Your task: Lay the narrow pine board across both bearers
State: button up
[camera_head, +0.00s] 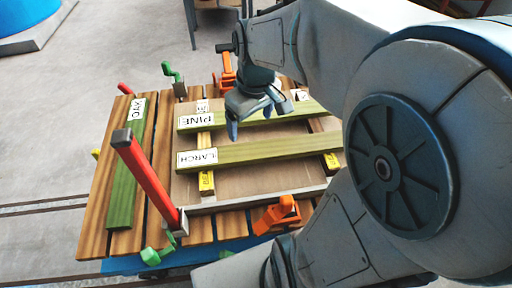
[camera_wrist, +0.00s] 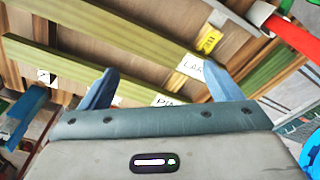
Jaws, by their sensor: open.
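The pine board (camera_head: 300,111), greenish with a white PINE label at its left end, appears to lie across the left bearer (camera_head: 204,140) and the right bearer (camera_head: 318,128). It also shows in the wrist view (camera_wrist: 60,70), partly hidden by my gripper. My gripper (camera_head: 258,124) is open and empty, above the pine board, its fingers apart in the wrist view (camera_wrist: 160,75). Whether it touches the board I cannot tell. The larch board (camera_head: 260,153) lies nearer, roughly parallel, over both bearers; its LAR label shows in the wrist view (camera_wrist: 193,67).
The oak board (camera_head: 125,185) lies on the slatted table (camera_head: 100,215) at the left. A red bar (camera_head: 150,178) slants up beside it. Green clamps (camera_head: 172,72) and orange clamps (camera_head: 278,213) stand around the edges. A blue round object (camera_head: 28,20) is at the far left.

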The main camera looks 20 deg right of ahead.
jog(key=s+a+f+m, duration=0.1)
jog(key=s+m, duration=0.3)
jog(key=s, duration=0.4)
jog(key=shift+a+f+t, duration=0.2)
jog(key=shift+a+t, duration=0.15)
jog(key=shift+t, duration=0.05)
jog(key=p+v, duration=0.2)
jog(key=w+p+v, duration=0.1)
jog(key=p+v, duration=0.2)
jog(key=shift+w+r, duration=0.1)
jog(key=shift+r, duration=0.3)
